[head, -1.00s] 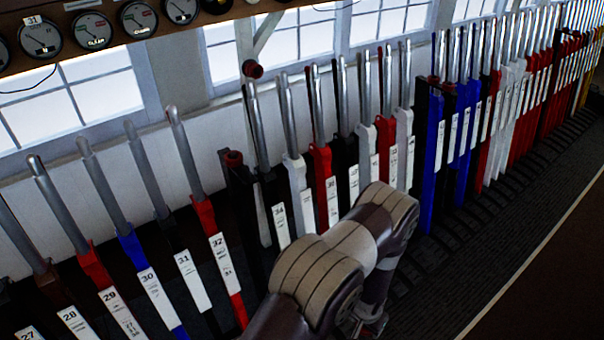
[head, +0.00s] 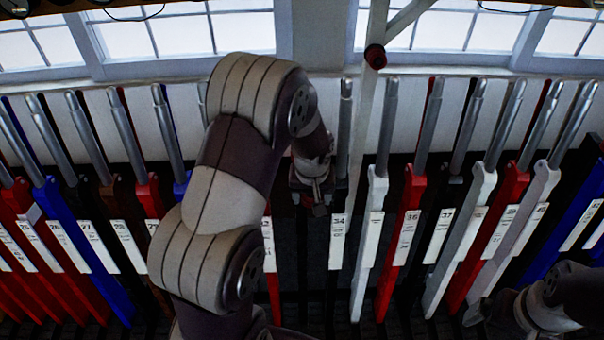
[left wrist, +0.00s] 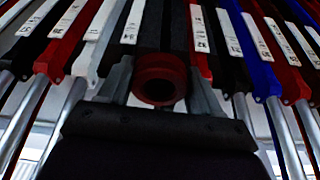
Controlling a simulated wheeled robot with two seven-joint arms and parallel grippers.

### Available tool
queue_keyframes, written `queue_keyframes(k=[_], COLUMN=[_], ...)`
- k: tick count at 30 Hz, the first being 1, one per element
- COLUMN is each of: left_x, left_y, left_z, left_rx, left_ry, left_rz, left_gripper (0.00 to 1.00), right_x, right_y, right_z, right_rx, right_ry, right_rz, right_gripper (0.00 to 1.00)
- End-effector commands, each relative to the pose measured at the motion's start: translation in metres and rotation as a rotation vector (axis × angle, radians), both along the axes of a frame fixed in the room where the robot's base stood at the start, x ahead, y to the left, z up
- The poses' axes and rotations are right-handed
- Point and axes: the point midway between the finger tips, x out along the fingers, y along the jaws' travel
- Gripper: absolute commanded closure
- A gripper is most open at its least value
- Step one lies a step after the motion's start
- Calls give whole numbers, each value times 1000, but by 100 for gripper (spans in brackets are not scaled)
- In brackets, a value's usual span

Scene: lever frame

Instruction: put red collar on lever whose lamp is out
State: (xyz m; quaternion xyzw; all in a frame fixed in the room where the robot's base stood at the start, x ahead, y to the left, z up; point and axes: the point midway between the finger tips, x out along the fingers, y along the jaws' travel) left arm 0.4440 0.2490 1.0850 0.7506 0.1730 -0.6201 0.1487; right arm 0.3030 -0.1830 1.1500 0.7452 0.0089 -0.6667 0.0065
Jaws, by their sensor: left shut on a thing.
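My left gripper (left wrist: 160,76) is shut on a red collar (left wrist: 160,61), whose round opening faces the left wrist camera. In the head view, the left gripper (head: 317,198) is in front of the lever row, just left of the black lever marked 34 (head: 338,230). The held collar is small and dark there. No lamp shows clearly now, so I cannot tell which lever's lamp is out.
Numbered levers in red, blue, black and white stand closely side by side, with steel handles leaning up. A white lever (head: 368,235) and a red lever (head: 405,225) are right of lever 34. My left arm hides several levers. Windows (head: 230,35) are behind.

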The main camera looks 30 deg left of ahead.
Motion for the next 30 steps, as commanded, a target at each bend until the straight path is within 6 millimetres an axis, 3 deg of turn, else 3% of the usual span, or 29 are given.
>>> queue_keyframes(k=[1,3,6,11,30], left_x=[-2,-6,-9,-2,67], left_y=[5,9,12,18,60], left_z=[19,34,45,45,37], left_rx=[6,9,14,15,14], left_ry=[-5,-4,-2,1,-1], left_rz=[28,61,87,93,90], left_gripper=[63,63,63,63,63], right_x=[0,0,0,0,0], right_y=[0,0,0,0,0], right_z=[5,7,8,9,18], right_rx=[0,0,0,0,0], right_ry=[0,0,1,1,0], right_rz=[0,0,0,0,0], right_gripper=[2,2,2,2,2])
